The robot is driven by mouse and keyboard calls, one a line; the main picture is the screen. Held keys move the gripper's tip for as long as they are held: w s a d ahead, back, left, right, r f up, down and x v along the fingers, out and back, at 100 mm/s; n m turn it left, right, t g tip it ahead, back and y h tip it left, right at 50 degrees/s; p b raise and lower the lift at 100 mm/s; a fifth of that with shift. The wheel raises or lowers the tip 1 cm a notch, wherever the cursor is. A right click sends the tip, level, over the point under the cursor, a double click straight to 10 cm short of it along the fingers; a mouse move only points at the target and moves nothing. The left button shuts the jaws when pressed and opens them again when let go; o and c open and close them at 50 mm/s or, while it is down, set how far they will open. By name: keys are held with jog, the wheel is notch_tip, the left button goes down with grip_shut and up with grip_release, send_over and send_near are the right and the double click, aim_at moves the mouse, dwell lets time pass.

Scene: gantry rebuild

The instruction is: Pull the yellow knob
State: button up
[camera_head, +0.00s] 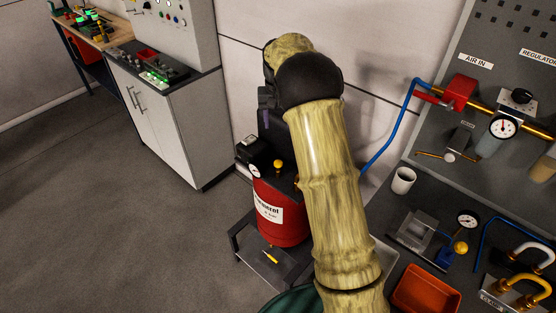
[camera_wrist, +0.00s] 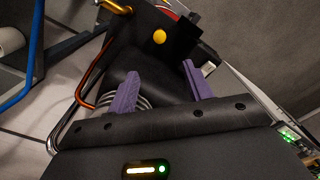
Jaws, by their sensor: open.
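A round yellow knob (camera_head: 278,163) stands on the dark top of a red tank (camera_head: 279,225) with a white label. In the wrist view the yellow knob (camera_wrist: 159,37) shows against a black box (camera_wrist: 150,22), beyond my fingertips and between their lines. My gripper (camera_wrist: 160,72) has two purple fingers spread apart with nothing between them. In the head view my arm hides most of the gripper; a purple bit shows above the tank. A second yellow knob (camera_head: 461,247) is on a small device on the dark bench.
The tank stands on a low dark stand (camera_head: 250,262), with a yellow-handled tool (camera_head: 271,256) on it. A white cup (camera_head: 403,180), an orange tray (camera_head: 427,290) and a blue hose (camera_head: 389,140) are at the right. A grey cabinet (camera_head: 163,120) stands left; floor in front is clear.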

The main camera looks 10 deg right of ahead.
aim_at(278, 162)
notch_tip(278, 162, down, 17)
jog(key=p, duration=0.4)
jog(key=shift+f, duration=0.15)
